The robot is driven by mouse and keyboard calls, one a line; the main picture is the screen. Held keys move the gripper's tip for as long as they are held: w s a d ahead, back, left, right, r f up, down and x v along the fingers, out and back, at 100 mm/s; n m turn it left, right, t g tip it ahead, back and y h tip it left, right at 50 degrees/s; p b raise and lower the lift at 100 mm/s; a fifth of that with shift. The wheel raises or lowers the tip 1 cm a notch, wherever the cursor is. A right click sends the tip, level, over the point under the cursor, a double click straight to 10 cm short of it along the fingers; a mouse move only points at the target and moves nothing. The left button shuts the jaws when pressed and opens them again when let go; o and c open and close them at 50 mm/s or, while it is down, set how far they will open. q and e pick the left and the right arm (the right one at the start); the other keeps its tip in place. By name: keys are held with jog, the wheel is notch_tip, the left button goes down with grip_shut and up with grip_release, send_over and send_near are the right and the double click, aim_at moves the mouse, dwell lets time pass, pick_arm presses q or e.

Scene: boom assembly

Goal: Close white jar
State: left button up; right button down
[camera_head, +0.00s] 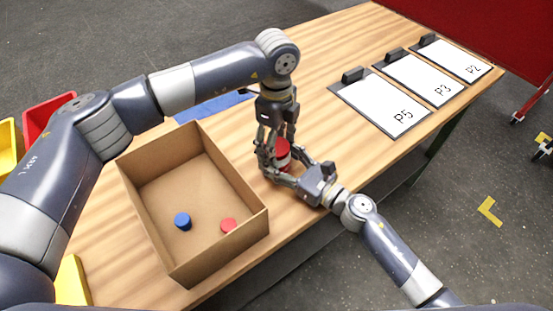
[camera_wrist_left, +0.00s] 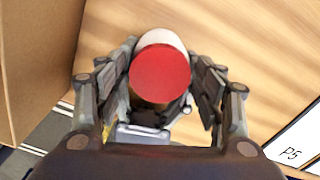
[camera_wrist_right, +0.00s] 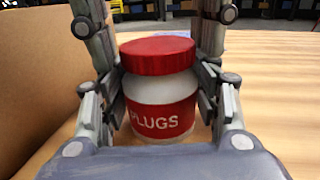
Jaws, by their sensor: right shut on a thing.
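The white jar (camera_wrist_right: 160,93) stands upright on the table, with a red label reading "PLUGS". Its red lid (camera_wrist_right: 158,54) sits on top and looks level; whether it is screwed tight cannot be told. The lid also shows from above in the left wrist view (camera_wrist_left: 160,73). My right gripper (camera_wrist_right: 158,105) is shut on the jar's body from the side. My left gripper (camera_head: 272,150) points down from above, with its fingers on either side of the lid. It is open, with small gaps beside the lid. In the head view the fingers partly hide the jar (camera_head: 283,148).
A cardboard box (camera_head: 150,235) stands left of the jar, close to both grippers, holding a blue cap (camera_head: 183,221) and a red cap (camera_head: 228,226). Clipboards marked P5 (camera_head: 385,108), P3 (camera_head: 420,80) and P2 (camera_head: 455,58) lie at the right. The table between is clear.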

dwell(0.3)
pick_arm(q)
jog(key=shift+r, duration=2.3)
jog(key=shift+c, duration=0.2)
jog(key=shift+r, duration=1.75)
jog(key=shift+f, duration=4.05)
